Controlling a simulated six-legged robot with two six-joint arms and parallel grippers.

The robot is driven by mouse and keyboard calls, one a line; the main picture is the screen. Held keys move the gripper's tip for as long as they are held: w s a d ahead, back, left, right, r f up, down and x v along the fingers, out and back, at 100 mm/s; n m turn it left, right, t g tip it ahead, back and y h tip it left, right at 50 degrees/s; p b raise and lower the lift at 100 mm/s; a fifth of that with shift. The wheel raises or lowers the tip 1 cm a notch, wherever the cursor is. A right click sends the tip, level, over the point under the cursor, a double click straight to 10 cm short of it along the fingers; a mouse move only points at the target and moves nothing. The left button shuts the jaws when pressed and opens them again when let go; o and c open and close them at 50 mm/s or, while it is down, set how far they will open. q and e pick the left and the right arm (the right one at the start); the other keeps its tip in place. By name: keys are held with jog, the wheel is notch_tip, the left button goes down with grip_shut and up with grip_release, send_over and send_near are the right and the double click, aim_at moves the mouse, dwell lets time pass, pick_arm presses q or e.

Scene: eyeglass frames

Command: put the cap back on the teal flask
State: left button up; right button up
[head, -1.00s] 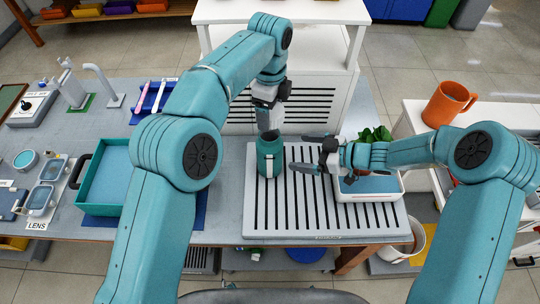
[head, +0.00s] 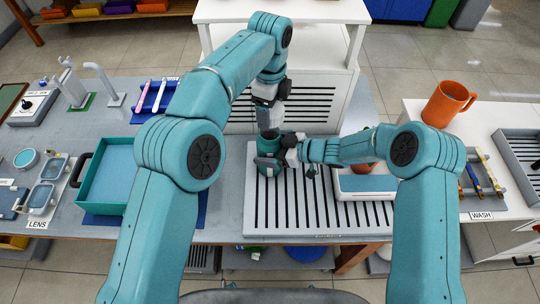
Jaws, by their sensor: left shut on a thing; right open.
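The teal flask (head: 268,148) stands upright on the slatted grey mat, near its left edge. My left gripper (head: 268,131) is directly above the flask's mouth, pointing down. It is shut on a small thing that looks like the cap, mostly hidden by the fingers. I cannot tell whether the cap touches the flask. My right gripper (head: 270,159) has come in from the right at the flask's side, with its open fingers at the flask's body. They cover part of the flask, and I cannot tell whether they touch it.
The slatted mat (head: 318,224) has clear room in front and to the right of the flask. A white-rimmed tray (head: 372,185) with a pot is behind my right arm. A teal tray (head: 112,175) stands left, and an orange mug (head: 446,104) stands on the right-hand table.

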pick_arm(q)
jog(key=shift+s, duration=0.1)
pick_arm(e)
jog(key=shift+c, duration=0.3)
jog(key=shift+s, duration=0.1)
jog(key=c, duration=1.3)
pick_arm(q)
send_over(268, 142)
jog(key=w, duration=0.3)
jog(key=shift+s+d+f, duration=0.1)
jog(key=shift+d+f, duration=0.05)
jog(key=shift+f, duration=1.1)
jog(key=shift+s+d+f, duration=0.1)
jog(key=shift+f, duration=1.15)
jog(key=shift+f, duration=0.1)
pick_arm(e)
jog(key=shift+f, duration=0.1)
pick_arm(q)
jog(key=shift+f, duration=0.8)
jog(key=shift+f, duration=0.6)
pick_arm(e)
grip_shut()
pick_arm(q)
jog(key=m, duration=0.7)
pick_arm(e)
jog(key=shift+f, duration=0.1)
